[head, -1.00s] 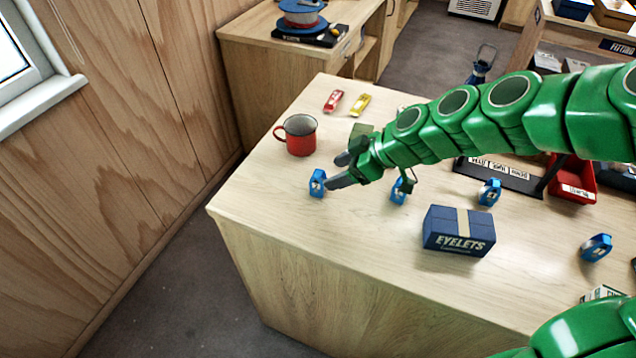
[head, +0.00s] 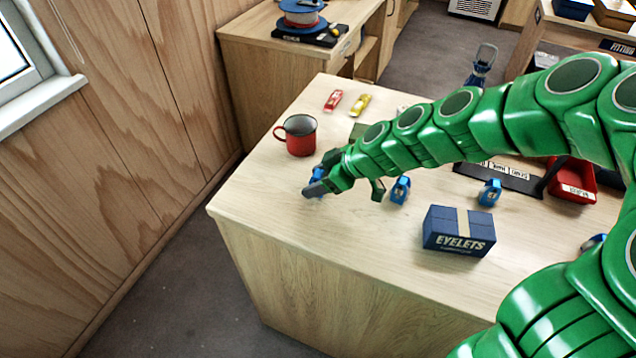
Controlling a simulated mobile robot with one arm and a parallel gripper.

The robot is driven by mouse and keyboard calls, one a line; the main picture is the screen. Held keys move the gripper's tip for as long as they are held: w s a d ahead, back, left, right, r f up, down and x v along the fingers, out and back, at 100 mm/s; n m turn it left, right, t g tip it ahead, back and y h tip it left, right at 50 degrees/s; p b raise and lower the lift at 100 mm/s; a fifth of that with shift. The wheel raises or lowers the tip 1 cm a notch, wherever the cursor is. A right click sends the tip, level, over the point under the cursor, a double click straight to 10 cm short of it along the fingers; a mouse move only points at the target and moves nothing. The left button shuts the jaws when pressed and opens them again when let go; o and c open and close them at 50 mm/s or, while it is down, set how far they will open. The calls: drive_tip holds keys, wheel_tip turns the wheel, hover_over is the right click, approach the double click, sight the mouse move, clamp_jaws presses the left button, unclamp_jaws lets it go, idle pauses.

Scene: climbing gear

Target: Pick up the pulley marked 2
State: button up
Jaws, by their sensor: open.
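Several small blue pulleys stand on the wooden table. The leftmost pulley (head: 318,174) is mostly hidden by my gripper (head: 318,187), which is open with its fingers at this pulley. I cannot tell whether both fingers are around it or touching it. A second pulley (head: 400,190) stands just right of my gripper. A third (head: 490,192) is farther right, behind the eyelets box. A fourth pulley (head: 592,243) at the right is mostly covered by my arm. The marks on the pulleys are too small to read surely.
A red mug (head: 300,137) stands close behind my gripper. A dark blue eyelets box (head: 458,231) is at the front right. Red (head: 333,101) and yellow (head: 359,105) items lie at the back. The table's left front is clear.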

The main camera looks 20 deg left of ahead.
drive_tip(key=c, duration=1.1)
